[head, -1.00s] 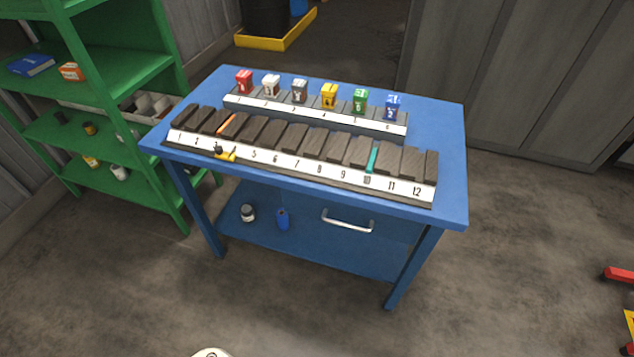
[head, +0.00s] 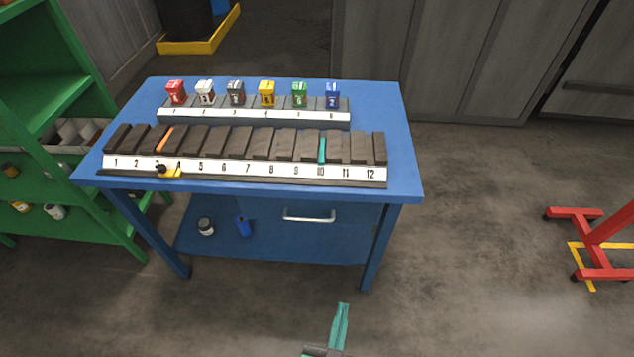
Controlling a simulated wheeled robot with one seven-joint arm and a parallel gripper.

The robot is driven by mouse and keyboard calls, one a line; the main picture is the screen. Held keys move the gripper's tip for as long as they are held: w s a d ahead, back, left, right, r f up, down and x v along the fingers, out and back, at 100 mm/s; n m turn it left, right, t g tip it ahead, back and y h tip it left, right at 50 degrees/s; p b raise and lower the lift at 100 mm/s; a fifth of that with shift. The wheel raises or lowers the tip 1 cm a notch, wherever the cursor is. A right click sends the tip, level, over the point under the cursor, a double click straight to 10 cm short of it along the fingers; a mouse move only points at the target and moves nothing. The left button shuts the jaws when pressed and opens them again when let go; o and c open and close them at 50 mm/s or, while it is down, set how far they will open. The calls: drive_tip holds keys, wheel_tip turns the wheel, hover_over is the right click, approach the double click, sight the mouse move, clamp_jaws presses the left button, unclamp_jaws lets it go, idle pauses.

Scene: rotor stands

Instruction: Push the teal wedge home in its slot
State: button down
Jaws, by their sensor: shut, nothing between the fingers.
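The teal wedge (head: 322,150) is a thin upright strip at the number 10 position of the long rack (head: 240,172). It sits between dark blocks. Its lower end comes down close to the white number strip; how far it stands out is too small to tell. My gripper (head: 342,306) shows at the bottom edge, with slim teal fingers shut together and nothing between them. It is in front of the blue bench, well apart from the wedge and rack. The rest of my gripper is cut off by the frame.
An orange strip (head: 165,138) sits near number 3, and a yellow-and-black item (head: 168,171) is at the front near 3 and 4. Behind, a short rack (head: 250,117) bears several coloured blocks. Green shelves (head: 60,150) stand left; a red frame (head: 590,245) stands right. Floor before the bench is clear.

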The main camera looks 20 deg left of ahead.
drive_tip(key=w+a+r+y, duration=0.1)
drive_tip(key=w+a+r, duration=0.15)
drive_tip(key=w, duration=0.65)
drive_tip(key=n+g+y, duration=0.1)
drive_tip(key=n+g, duration=0.1)
approach(321, 161)
drive_tip(key=shift+f+x, duration=0.25)
drive_tip(key=shift+x, duration=1.05)
drive_tip(key=shift+f+x, duration=0.2)
drive_tip(key=shift+x, duration=1.1)
drive_tip(key=shift+w, duration=0.3)
drive_tip(key=shift+w+a, duration=0.1)
drive_tip(key=shift+w, duration=0.25)
drive_tip(key=shift+w+a, duration=0.15)
drive_tip(key=shift+w, duration=0.35)
